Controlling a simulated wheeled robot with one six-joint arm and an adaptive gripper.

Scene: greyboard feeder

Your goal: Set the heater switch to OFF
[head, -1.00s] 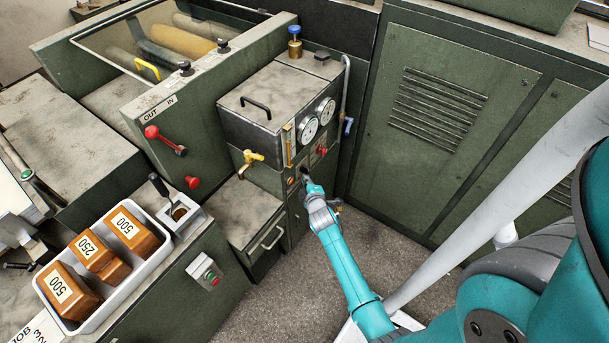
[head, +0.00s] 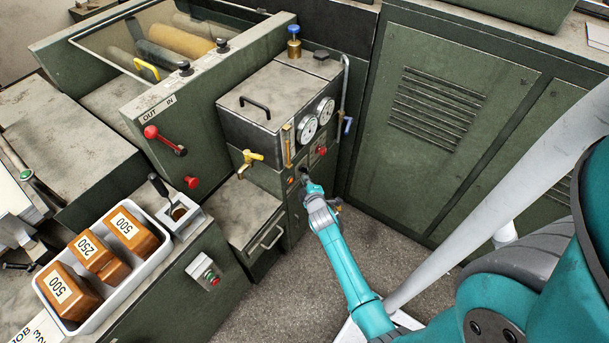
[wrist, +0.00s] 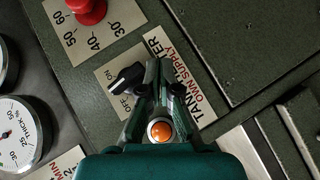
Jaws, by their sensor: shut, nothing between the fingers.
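The heater switch (wrist: 127,79) is a black rotary knob on a pale plate in the wrist view. ON and OFF are printed on its left side, and a label reading TANK, OWN SUPPLY and a partly hidden word ending in TER runs along its right. Its white mark appears to lie on the side towards the lettering, but I cannot tell which word it points at. My gripper (wrist: 163,68) is shut and empty, with its fingers right beside the knob, covering part of the plate. Contact is unclear. In the head view my gripper (head: 309,186) is at the front of the heater cabinet.
An orange lamp (wrist: 160,132) shows between the fingers in the wrist view. A red knob with a numbered scale (wrist: 88,9) and a gauge (wrist: 17,131) are nearby.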

